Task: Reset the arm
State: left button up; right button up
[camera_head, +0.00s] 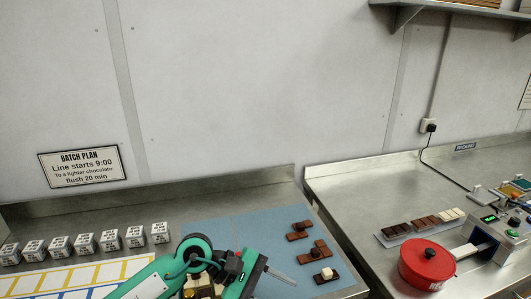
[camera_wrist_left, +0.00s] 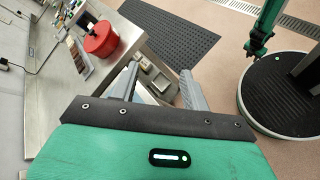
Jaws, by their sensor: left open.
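My left gripper (camera_wrist_left: 160,88) is open, with its two grey fingers apart and nothing between them. In the head view my left arm comes in at the bottom middle, and its green and black hand hangs over the front of the blue mat (camera_head: 215,232), with a grey finger pointing right. The hand partly hides some dark and cream chocolate pieces (camera_head: 205,284) below it.
White labelled cubes (camera_head: 110,240) stand in a row at left, behind a yellow-edged grid sheet (camera_head: 80,280). Chocolate pieces (camera_head: 298,231) lie on the mat's right. On the right bench are a chocolate tray (camera_head: 424,228), a red lidded pot (camera_head: 427,264) and a scale-like device (camera_head: 480,245).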

pick_arm(q)
notch_tip(320, 180, up, 12)
jog(key=n+t+h, duration=0.9)
jog(key=n+t, duration=0.1)
jog(key=n, duration=0.7)
jog(key=w+a+f+n+t+y, duration=0.1)
jog(key=w+a+n+t+y, duration=0.1)
jog(key=a+n+t+y, duration=0.5)
jog(key=w+a+f+n+t+y, duration=0.15)
jog(key=n+t, duration=0.35)
jog(key=n, duration=0.6)
jog(key=s+a+f+n+g+y, duration=0.1)
jog(key=a+f+n+g+y, duration=0.2)
jog(key=a+f+n+y, duration=1.15)
jog(key=s+a+f+n+g+h, duration=0.1)
jog(key=s+f+n+g, duration=0.55)
jog(key=s, duration=0.55)
jog(key=s+a+f+n+g+h, duration=0.1)
jog(key=s+f+n+g, duration=0.6)
jog(key=s, duration=0.4)
notch_tip(320, 180, down, 33)
jog(key=m+g, duration=0.1)
jog(key=s+a+f, duration=0.1)
jog(key=s+f, duration=0.8)
jog(key=s+a+f+g, duration=0.1)
jog(key=s+a+f, duration=0.1)
jog(key=s+f, duration=0.7)
jog(key=shift+s+a+f, duration=0.3)
jog(key=shift+s+f, duration=0.1)
jog(key=shift+s, duration=0.4)
